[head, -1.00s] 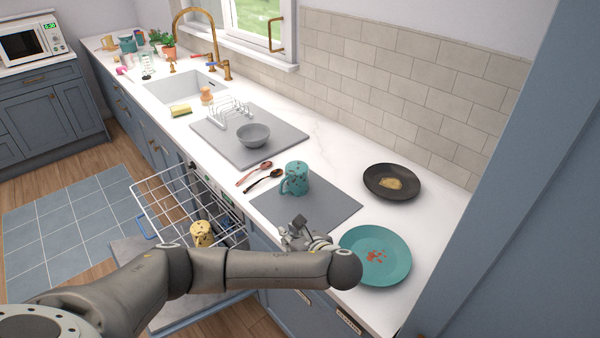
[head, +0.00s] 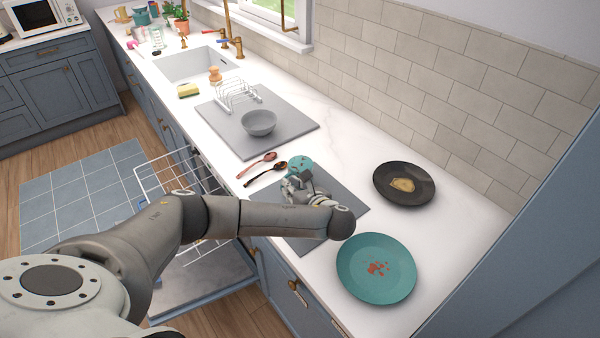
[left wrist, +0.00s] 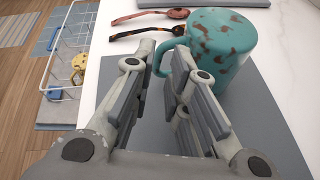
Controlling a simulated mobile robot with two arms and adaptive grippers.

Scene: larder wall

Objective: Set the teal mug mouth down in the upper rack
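The teal mug (head: 300,161), with brown stains, stands on a grey mat (head: 349,205) on the counter. No opening shows on its upper side in the head view. My left gripper (head: 294,184) is at its near side, partly hiding it. In the left wrist view the fingers (left wrist: 162,52) are apart, with the handle of the mug (left wrist: 232,42) showing between their tips; I cannot tell if they touch it. The upper rack (head: 160,159), a white wire basket, is pulled out below the counter, partly hidden by my arm. My right gripper is out of view.
Two spoons (head: 262,160) lie beside the mat. A grey bowl (head: 259,123) and a wire toast rack (head: 237,95) stand further left. A teal plate (head: 375,265) and a dark plate (head: 404,184) are to the right. A yellow mug (left wrist: 80,62) is in the rack.

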